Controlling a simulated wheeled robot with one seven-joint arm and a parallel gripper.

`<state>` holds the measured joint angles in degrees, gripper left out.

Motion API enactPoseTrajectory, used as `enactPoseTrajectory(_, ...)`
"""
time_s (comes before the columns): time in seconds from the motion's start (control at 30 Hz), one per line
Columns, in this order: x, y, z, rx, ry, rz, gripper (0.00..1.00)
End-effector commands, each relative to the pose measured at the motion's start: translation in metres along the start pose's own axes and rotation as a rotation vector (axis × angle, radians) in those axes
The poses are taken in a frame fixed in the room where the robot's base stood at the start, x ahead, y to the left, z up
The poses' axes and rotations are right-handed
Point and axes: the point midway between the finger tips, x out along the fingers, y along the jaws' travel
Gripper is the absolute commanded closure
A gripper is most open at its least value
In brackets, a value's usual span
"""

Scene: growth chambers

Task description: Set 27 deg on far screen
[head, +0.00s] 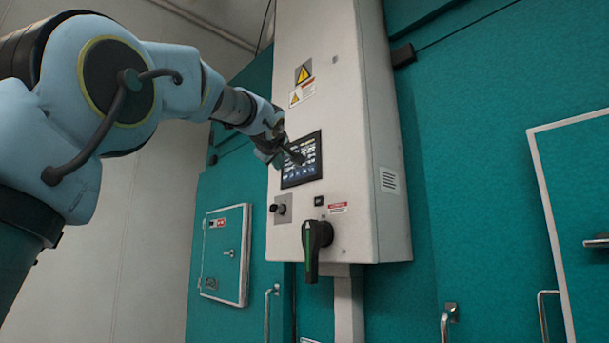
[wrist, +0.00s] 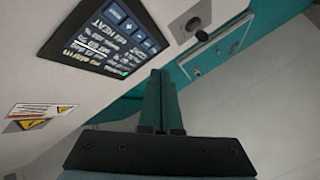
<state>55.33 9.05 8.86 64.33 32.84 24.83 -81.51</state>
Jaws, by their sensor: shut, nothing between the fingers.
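The screen (head: 301,161) is a dark touch panel with rows of light icons, set in the front of a white control cabinet (head: 330,100).
Warning labels (head: 303,82) are above. Teal chamber walls with doors and door handles (head: 449,322) stand either side.

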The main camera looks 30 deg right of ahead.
Motion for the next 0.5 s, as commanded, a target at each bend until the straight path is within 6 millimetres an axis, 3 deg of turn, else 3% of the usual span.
enactPoseTrajectory(0.17,-0.0128,-0.0111,-0.0081,-0.004,-0.001,0.001,1.0)
enactPoseTrajectory(0.5,-0.0136,-0.0114,-0.0108,-0.003,0.0,0.0,1.0)
